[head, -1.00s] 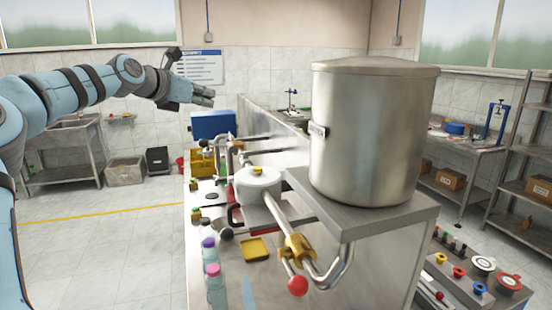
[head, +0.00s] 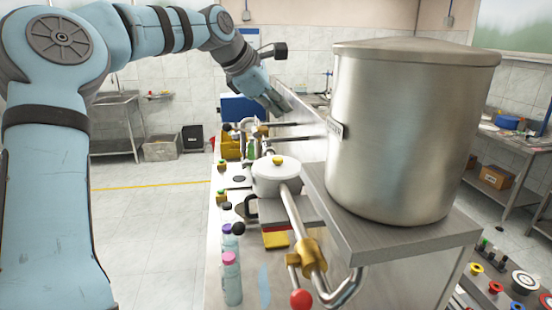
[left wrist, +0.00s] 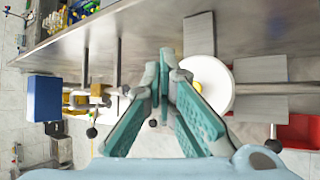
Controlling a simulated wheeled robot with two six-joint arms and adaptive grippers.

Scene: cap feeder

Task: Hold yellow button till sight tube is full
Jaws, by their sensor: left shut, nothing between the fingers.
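My left gripper (head: 275,104) is shut and empty, above the back of the bench behind the white lidded pot (head: 276,178). In the left wrist view its fingers (left wrist: 165,56) converge beside the pot's white lid (left wrist: 222,70). A yellow button (head: 476,268) sits on the control panel at the lower right, far from the gripper. A yellow knob (head: 278,160) also tops the pot's lid; I cannot tell which yellow part the task means. I cannot make out a sight tube or its level. My right gripper is out of view.
A large steel tank (head: 405,130) stands on a raised shelf at right. A pipe with a brass valve (head: 310,256) and red ball (head: 301,299) runs in front. Bottles (head: 231,278) line the bench's left edge. A blue box (head: 243,109) stands behind. Floor at left is clear.

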